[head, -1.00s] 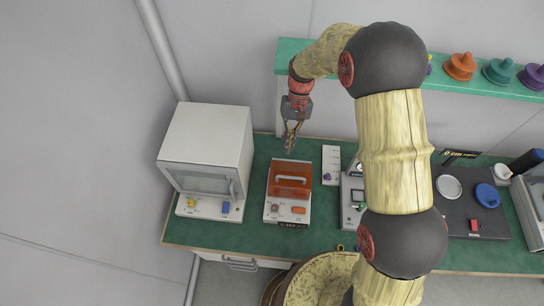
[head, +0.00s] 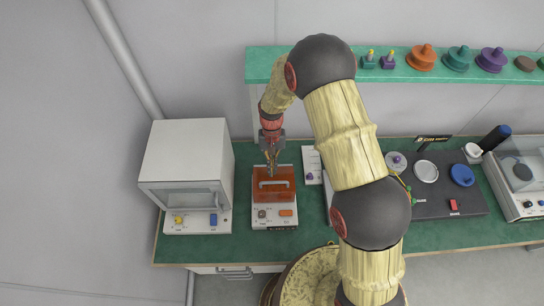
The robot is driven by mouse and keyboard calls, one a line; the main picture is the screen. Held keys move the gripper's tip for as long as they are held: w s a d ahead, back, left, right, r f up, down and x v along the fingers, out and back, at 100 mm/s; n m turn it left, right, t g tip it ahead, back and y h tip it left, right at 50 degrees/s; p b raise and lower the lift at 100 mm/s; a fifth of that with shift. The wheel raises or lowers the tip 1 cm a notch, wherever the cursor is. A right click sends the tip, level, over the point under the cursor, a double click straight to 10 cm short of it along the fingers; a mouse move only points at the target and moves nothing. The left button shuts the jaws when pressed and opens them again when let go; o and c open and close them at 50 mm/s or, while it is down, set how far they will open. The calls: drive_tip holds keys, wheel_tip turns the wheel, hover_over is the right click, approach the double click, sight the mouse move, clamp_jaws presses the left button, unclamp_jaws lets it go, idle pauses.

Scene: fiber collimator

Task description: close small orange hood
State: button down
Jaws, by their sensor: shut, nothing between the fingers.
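The small orange hood (head: 273,194) is a translucent orange cover with a pale handle (head: 273,183), on a white device (head: 274,222) with a knob and an orange button at its front. The device stands on the green bench. My gripper (head: 271,172) is shut and points down at the back edge of the hood, just behind the handle in the picture. I cannot tell whether the fingertips touch the hood. The hood's exact tilt is hard to judge from above.
A white box oven (head: 184,165) stands close on the left. A small white panel (head: 312,165) is to the right, partly behind my arm. A green shelf (head: 400,73) with coloured knobs runs along the back. Bare green bench (head: 242,215) shows between oven and device.

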sight(274, 182)
drive_tip(key=shift+p+x, duration=0.4)
drive_tip(key=shift+x, duration=1.5)
